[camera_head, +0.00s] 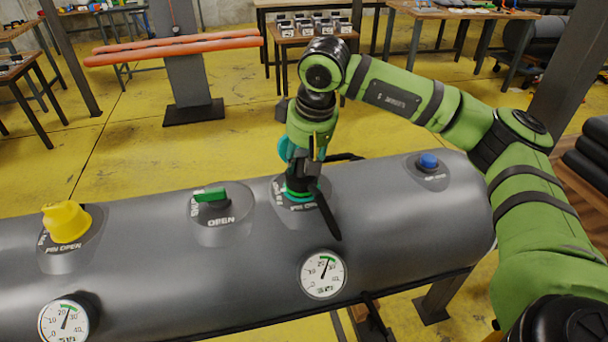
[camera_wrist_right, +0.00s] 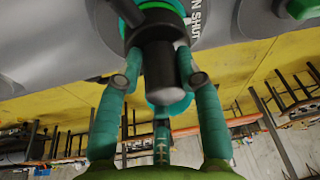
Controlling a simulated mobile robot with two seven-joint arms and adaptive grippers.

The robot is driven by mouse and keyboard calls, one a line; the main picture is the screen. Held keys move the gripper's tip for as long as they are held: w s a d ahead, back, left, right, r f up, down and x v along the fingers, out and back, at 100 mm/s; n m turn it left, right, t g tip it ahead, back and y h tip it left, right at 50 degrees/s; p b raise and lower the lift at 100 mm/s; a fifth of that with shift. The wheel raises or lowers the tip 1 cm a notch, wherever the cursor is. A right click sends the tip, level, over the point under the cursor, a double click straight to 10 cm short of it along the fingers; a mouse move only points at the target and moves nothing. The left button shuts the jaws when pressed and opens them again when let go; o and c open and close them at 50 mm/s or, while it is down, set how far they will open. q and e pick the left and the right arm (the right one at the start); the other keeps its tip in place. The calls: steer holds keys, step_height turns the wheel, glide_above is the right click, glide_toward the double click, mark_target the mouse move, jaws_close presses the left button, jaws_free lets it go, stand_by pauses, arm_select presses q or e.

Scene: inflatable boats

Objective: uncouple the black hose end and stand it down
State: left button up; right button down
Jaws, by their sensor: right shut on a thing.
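A grey inflated tube lies across the front of the head view, with several valve ports on top. The black hose end (camera_wrist_right: 160,80) stands on one port, with a green and teal ring (camera_head: 300,196) at its foot. My right gripper (camera_head: 303,172) comes down from above and is shut on the hose end. In the right wrist view its teal fingers (camera_wrist_right: 159,88) sit around the dark cylinder. Two black arms (camera_head: 326,215) stick out beside the port. The gripper hides much of the hose end in the head view. My left gripper is not in view.
On the tube are a yellow cap (camera_head: 66,222), a green valve handle (camera_head: 209,195), a blue cap (camera_head: 428,160) and two dial gauges, one (camera_head: 323,274) just in front of the hose end. Workbenches and orange tubes (camera_head: 175,45) stand behind.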

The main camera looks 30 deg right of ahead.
steer(key=shift+s+a+f, duration=0.1)
steer(key=shift+a+f, duration=0.1)
steer(key=shift+f, duration=0.2)
steer(key=n+y, duration=0.1)
steer(key=n, duration=0.3)
steer(key=shift+g, duration=0.3)
